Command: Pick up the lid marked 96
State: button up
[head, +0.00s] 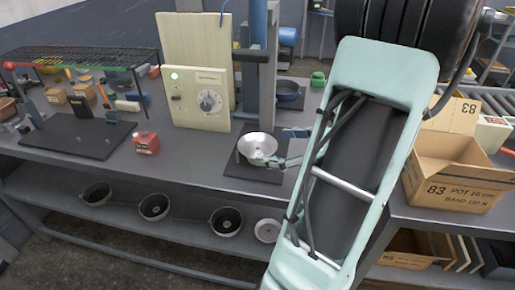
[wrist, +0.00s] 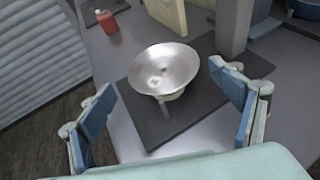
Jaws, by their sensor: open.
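A shiny, shallow metal dish-shaped piece (head: 257,147) sits on a dark mat at the front middle of the bench. It also shows in the wrist view (wrist: 160,66), with its wide side up and a narrower part under it. I cannot read a 96 on it, so I cannot tell whether it is the lid. My gripper (wrist: 168,100) is open and empty, its blue-padded fingers apart on the near side of the piece, to its left and right. In the head view, my arm hides part of the bench right of the piece.
A dark post (head: 258,90) and a cream panel with a dial (head: 200,103) stand behind the piece. A red container (head: 146,143) stands left. A cardboard box marked 83 (head: 452,190) is at the right. Several pots sit on the lower shelf (head: 180,227).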

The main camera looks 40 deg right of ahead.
aim_at(250, 145)
jog(key=x, duration=0.4)
jog(key=shift+w+f, duration=0.35)
jog(key=c, duration=1.1)
jog(key=shift+r, duration=0.1)
